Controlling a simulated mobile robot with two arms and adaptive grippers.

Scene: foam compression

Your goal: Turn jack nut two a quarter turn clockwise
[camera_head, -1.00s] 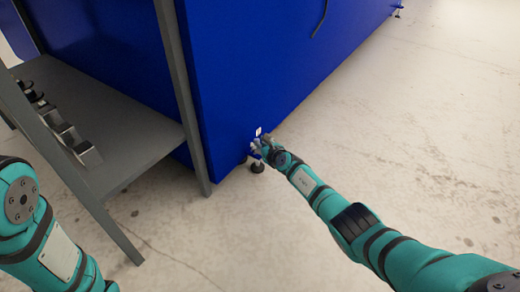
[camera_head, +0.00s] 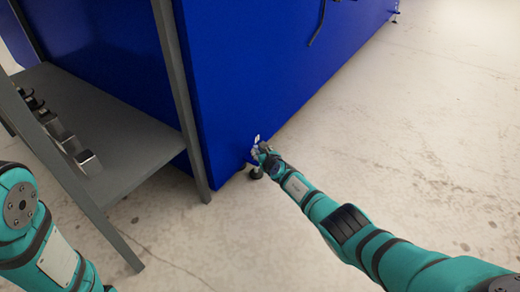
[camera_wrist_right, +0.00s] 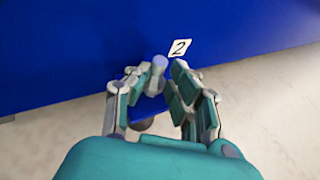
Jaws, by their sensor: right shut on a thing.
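The label plate with a 2 (camera_wrist_right: 180,47) is on the lower part of the blue machine wall, and it also shows as a small white patch in the head view (camera_head: 257,138). Just beside it, a small grey round piece, which I take as jack nut two (camera_wrist_right: 159,64), shows between my fingertips; much of it is hidden. My right gripper (camera_wrist_right: 167,75) is shut on it, close to the wall; in the head view the gripper (camera_head: 262,151) is small and low at the machine's corner. My left gripper is outside the views; only its arm shows at the left.
The blue machine (camera_head: 260,75) stands on a dark levelling foot (camera_head: 256,173) under my right gripper. A grey shelf (camera_head: 125,135) at the left holds several metal blocks (camera_head: 88,161). The concrete floor (camera_head: 430,120) to the right is clear.

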